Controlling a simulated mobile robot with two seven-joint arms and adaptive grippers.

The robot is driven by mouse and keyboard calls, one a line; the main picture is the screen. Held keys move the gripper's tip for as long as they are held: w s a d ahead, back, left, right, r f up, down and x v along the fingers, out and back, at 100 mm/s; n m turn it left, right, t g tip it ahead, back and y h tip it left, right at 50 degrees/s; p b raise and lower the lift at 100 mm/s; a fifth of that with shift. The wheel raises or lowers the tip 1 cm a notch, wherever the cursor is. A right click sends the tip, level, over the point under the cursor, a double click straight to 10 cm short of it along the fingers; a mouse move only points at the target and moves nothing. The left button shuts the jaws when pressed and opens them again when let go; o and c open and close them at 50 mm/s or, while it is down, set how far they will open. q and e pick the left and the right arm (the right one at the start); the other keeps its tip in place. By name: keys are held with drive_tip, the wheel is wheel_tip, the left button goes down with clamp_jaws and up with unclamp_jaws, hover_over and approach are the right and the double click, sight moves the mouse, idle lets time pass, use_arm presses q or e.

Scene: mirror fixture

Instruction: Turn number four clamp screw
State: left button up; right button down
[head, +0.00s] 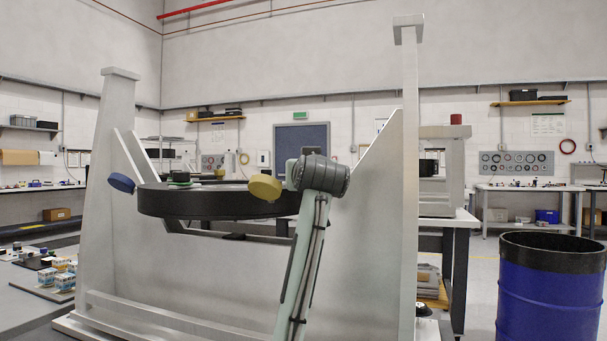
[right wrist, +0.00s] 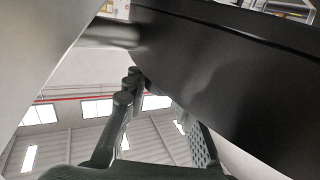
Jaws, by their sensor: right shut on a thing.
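The mirror cell is a thick black ring (head: 215,203), held level between the pale uprights of the fixture. A blue screw knob (head: 122,183) is at its left, a yellow one (head: 265,187) at its front right and a green one (head: 179,178) towards the back. My right arm (head: 305,245) rises in front of the right part of the ring; its gripper is hidden in the head view. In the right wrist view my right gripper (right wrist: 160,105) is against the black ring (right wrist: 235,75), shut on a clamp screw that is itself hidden. My left gripper is not in view.
The right upright (head: 410,150) stands close to my right wrist. A blue drum (head: 550,285) stands at the right. Small boxes (head: 62,275) lie on a bench at the left. A grey shaft (right wrist: 115,35) shows near the ring in the right wrist view.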

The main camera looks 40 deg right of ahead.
drive_tip(key=c, duration=1.2)
unclamp_jaws()
drive_tip(key=v, duration=1.2)
